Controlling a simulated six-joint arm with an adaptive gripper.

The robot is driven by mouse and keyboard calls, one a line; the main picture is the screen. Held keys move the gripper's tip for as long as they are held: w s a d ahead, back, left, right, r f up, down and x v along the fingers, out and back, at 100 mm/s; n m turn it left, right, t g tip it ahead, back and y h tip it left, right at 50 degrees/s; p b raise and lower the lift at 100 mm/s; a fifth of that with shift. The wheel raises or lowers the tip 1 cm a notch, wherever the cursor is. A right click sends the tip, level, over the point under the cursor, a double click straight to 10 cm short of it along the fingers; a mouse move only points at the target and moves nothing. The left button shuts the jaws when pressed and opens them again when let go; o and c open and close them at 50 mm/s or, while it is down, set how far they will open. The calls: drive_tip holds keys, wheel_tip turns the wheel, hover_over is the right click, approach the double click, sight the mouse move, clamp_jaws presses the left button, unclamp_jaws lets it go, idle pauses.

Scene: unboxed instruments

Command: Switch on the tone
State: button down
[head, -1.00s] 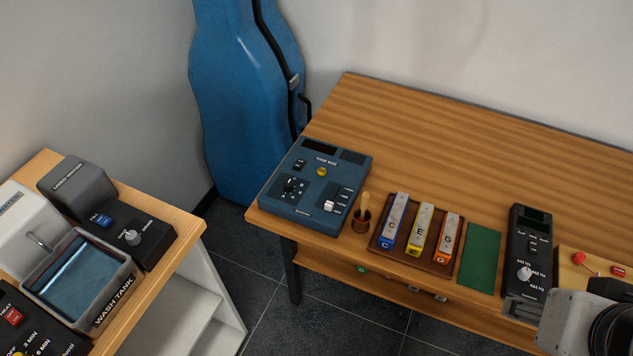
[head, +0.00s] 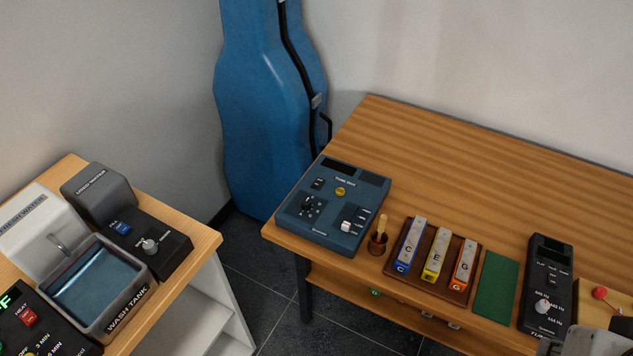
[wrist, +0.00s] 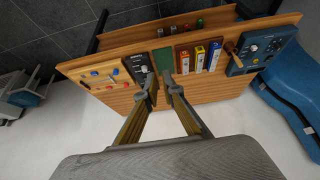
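The blue tone box (head: 333,205) lies at the left end of the wooden table. It has a small black switch (head: 318,183) at its upper left, a yellow round part (head: 340,191), a black knob (head: 307,204) and a white-capped control (head: 346,226). The switch is too small to read its position. The tone box also shows at the right of the wrist view (wrist: 256,50), upside down. My gripper (wrist: 161,84) is open and empty in the wrist view, its fingers apart in front of the table and away from the box.
A tray with three coloured bars (head: 433,260), a wooden-handled cup (head: 378,243), a green mat (head: 496,287) and a black tuner (head: 545,285) line the table front. A blue instrument case (head: 270,110) stands behind left. A wash tank (head: 105,290) is on the left bench. The table's back is clear.

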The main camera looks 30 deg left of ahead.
drive_tip(key=w+a+f+n+t+y, duration=0.15)
drive_tip(key=w+a+f, duration=0.45)
drive_tip(key=a, duration=1.4)
drive_tip(key=w+a+f+n+y, duration=0.15)
drive_tip(key=a+f, duration=0.75)
drive_tip(key=a, duration=1)
drive_tip(key=w+a+f+t+y, duration=0.1)
drive_tip(key=w+a+f+y, duration=0.4)
drive_tip(key=a, duration=1.5)
drive_tip(key=w+d+r+m+t+h, duration=0.3)
drive_tip(key=w+d+r+t+h, duration=0.1)
drive_tip(key=w+d+h, duration=0.4)
drive_tip(key=shift+w+d+t, duration=0.15)
drive_tip(key=shift+d+t, duration=0.15)
drive_tip(key=shift+t, duration=0.55)
